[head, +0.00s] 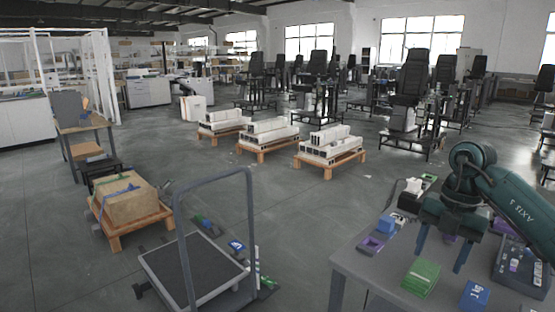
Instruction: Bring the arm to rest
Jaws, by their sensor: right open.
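My right arm comes in from the right edge in the head view. Its right gripper (441,256) points down above the grey table (349,265), with its two fingers apart and nothing between them. A green block (421,277) lies on the table just below the fingers. A blue block (474,296) lies to its right, near the front edge. My left gripper does not show.
A purple holder (373,243) and a blue item (386,224) lie at the table's left side. A dark tray (509,275) stands at its right. A platform cart (193,266) with a tall handle stands on the floor at left, and pallets (329,157) stand farther back.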

